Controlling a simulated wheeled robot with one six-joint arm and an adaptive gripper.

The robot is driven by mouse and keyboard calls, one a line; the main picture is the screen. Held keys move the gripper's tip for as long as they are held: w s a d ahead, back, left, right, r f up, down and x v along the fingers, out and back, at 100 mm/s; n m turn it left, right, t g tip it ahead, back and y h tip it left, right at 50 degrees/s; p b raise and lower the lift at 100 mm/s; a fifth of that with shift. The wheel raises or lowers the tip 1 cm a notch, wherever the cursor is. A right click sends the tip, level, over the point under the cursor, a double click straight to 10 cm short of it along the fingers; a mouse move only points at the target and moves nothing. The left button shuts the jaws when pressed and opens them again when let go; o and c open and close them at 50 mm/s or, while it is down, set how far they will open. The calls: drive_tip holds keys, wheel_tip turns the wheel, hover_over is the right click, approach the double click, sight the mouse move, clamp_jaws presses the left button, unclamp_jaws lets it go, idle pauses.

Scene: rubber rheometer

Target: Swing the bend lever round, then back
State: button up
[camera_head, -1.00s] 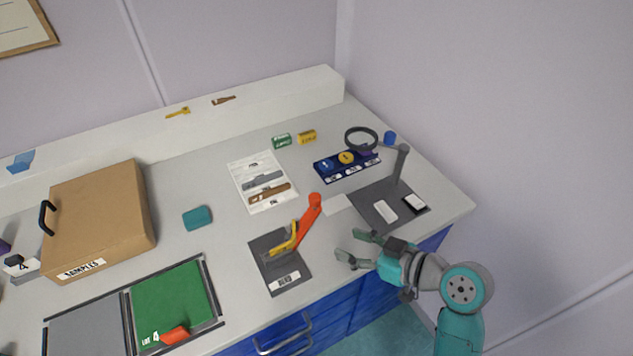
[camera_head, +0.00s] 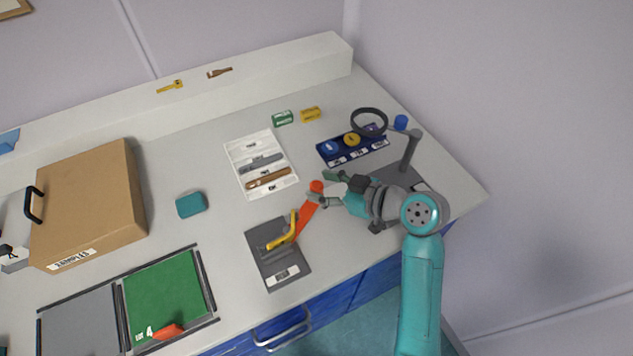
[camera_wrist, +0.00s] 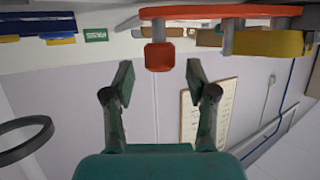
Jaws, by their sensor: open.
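The bend lever is an orange-red bar (camera_head: 306,214) with a round knob (camera_head: 316,186) at its far end, pivoting on a grey plate (camera_head: 268,274) near the bench's front edge. A yellow bent piece (camera_head: 284,236) sits at its near end. My gripper (camera_head: 318,188) is open at the knob, with a finger on either side. In the wrist view the orange knob (camera_wrist: 159,57) shows between the open fingertips (camera_wrist: 158,75), with gaps at both sides. I cannot tell how deep it sits between them. The lever bar (camera_wrist: 190,11) crosses the top there.
Right of the lever is a dark plate with a grey post (camera_head: 409,152) and magnifier ring (camera_head: 369,122), partly behind my arm. Behind are a blue weight rack (camera_head: 333,160) and a white tool sheet (camera_head: 246,150). A teal block (camera_head: 191,204) and green mat (camera_head: 165,292) lie left.

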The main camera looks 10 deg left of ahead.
drive_tip(key=shift+x, duration=1.2)
clamp_jaws()
